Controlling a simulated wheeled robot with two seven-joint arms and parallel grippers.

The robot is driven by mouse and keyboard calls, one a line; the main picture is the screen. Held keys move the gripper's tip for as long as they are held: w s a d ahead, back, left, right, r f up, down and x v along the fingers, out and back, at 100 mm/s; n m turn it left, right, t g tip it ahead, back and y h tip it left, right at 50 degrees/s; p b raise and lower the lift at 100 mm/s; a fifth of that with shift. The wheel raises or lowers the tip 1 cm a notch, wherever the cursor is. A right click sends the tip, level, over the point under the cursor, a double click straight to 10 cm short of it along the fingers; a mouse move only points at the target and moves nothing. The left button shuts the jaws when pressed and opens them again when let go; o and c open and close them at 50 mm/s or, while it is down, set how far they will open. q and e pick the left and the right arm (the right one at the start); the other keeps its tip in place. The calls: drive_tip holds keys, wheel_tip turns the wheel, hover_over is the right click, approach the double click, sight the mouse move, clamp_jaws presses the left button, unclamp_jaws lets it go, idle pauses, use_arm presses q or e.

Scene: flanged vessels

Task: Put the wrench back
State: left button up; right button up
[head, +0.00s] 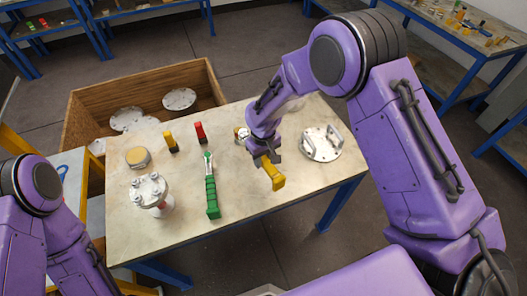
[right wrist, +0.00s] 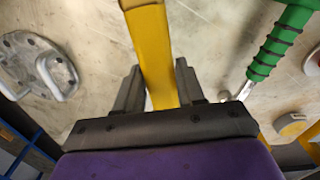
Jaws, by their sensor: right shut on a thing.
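My right gripper (head: 265,159) is over the right half of the table and shut on a yellow handle (head: 274,174). In the right wrist view this yellow handle (right wrist: 150,45) runs up between the two fingers (right wrist: 157,88); whether it belongs to a wrench I cannot tell, as its other end is hidden. A green-handled tool with a metal shaft (head: 211,190) lies on the table to the left of the gripper; its green grip also shows in the right wrist view (right wrist: 273,52). My left arm is at the lower left, its gripper out of view.
The table (head: 240,215) also bears a flanged vessel (head: 150,192), a round disc (head: 138,157), a flange with handles (head: 322,144), and small yellow (head: 171,142) and red (head: 201,133) upright pieces. A wooden crate (head: 95,98) with flanges stands behind.

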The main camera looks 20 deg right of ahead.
drive_tip(key=shift+s+f, duration=0.15)
drive_tip(key=shift+f, duration=0.35)
wheel_tip(320, 180, down, 6)
drive_tip(key=b, duration=0.4)
drive_tip(key=shift+r+b, duration=0.25)
drive_tip(key=shift+b, duration=0.1)
drive_tip(key=shift+f, duration=0.35)
drive_tip(key=shift+f+b, duration=0.45)
drive_tip(key=shift+f, duration=0.1)
drive_tip(key=o, duration=1.7)
